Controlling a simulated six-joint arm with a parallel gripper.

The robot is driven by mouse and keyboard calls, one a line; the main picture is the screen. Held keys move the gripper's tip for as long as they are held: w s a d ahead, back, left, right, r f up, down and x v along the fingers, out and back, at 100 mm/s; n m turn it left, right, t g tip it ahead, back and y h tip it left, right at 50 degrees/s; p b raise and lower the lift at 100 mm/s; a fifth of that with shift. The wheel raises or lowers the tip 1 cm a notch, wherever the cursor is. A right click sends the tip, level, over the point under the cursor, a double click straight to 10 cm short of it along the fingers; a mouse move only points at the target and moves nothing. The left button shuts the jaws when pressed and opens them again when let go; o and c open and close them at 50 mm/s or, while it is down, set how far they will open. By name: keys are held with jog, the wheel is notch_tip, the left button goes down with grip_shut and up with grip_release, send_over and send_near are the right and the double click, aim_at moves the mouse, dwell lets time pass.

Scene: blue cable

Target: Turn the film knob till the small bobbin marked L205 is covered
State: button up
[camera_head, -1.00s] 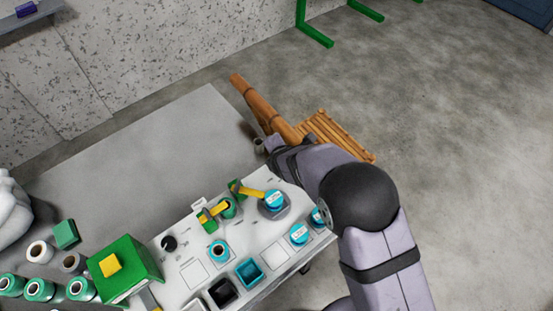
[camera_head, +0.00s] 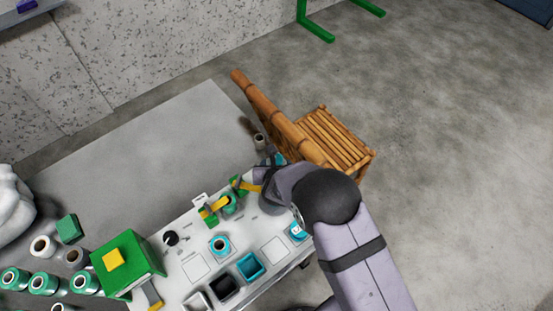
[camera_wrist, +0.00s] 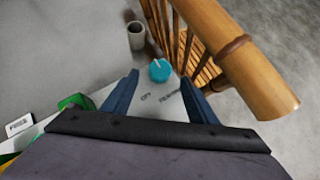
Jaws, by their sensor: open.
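A round teal knob (camera_wrist: 160,70) with a white pointer line is at the far end of the panel in the wrist view, near lettering that seems to begin "FILM". A little teal at the panel's far end in the head view (camera_head: 279,159) may be this knob. My gripper (camera_wrist: 159,77) is open and empty, its two blue fingers apart, with the knob showing between and just beyond their tips. Contact cannot be told. A teal bobbin with a white label (camera_head: 297,231) shows beside my arm; its marking is unreadable. I cannot identify L205; my arm hides part of the panel.
A bamboo rail (camera_wrist: 238,60) rises close to the right of my gripper, with a bamboo stool (camera_head: 338,140) below. A grey cup (camera_wrist: 136,36) stands beyond the knob. A black knob (camera_head: 171,238) and yellow-green clamps (camera_head: 213,208) are farther left on the panel.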

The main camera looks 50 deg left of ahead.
aim_at(276, 159)
jog(key=shift+p+x, duration=0.6)
jog(key=shift+x, duration=2.3)
jog(key=shift+c, duration=0.7)
jog(key=c, duration=0.9)
